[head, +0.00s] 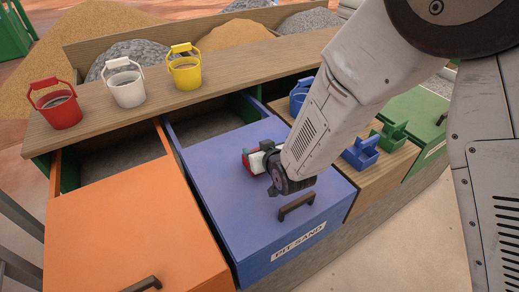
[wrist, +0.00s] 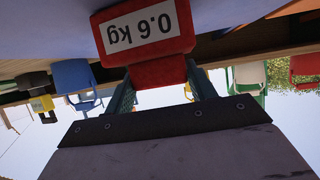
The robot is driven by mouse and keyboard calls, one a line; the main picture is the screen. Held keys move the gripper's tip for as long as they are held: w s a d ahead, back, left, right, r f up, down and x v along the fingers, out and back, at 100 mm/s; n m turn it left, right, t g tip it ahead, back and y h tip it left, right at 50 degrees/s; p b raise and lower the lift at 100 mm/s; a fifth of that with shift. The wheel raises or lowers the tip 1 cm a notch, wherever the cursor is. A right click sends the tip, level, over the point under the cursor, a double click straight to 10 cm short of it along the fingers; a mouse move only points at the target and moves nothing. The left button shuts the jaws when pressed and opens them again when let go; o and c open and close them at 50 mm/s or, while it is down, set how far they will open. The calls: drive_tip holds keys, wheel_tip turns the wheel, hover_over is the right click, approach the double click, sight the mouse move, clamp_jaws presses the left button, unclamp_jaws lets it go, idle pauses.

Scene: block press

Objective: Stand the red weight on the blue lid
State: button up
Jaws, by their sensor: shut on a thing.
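The red weight (head: 247,161) with a white label is at my gripper (head: 264,165), over the middle of the blue lid. In the wrist view the weight (wrist: 142,30) fills the top middle, its label reading 0.6 kg upside down. My gripper (wrist: 162,88) is shut on its narrow red end, a green finger on each side. The blue lid (head: 235,205) has a dark handle and a PIT SAND label; its surface also shows in the wrist view (wrist: 45,22). I cannot tell whether the weight touches the lid.
An orange lid (head: 130,225) is at left. A wooden shelf behind holds red (head: 56,104), white (head: 124,83) and yellow (head: 185,68) buckets. Blue (head: 360,153) and green (head: 390,137) scoop-like items stand to the right. An open gap (head: 215,118) lies behind the blue lid.

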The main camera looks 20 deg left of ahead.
drive_tip(key=o, duration=1.5)
drive_tip(key=shift+f, duration=0.1)
drive_tip(key=shift+c, duration=0.2)
drive_tip(key=v, duration=1.2)
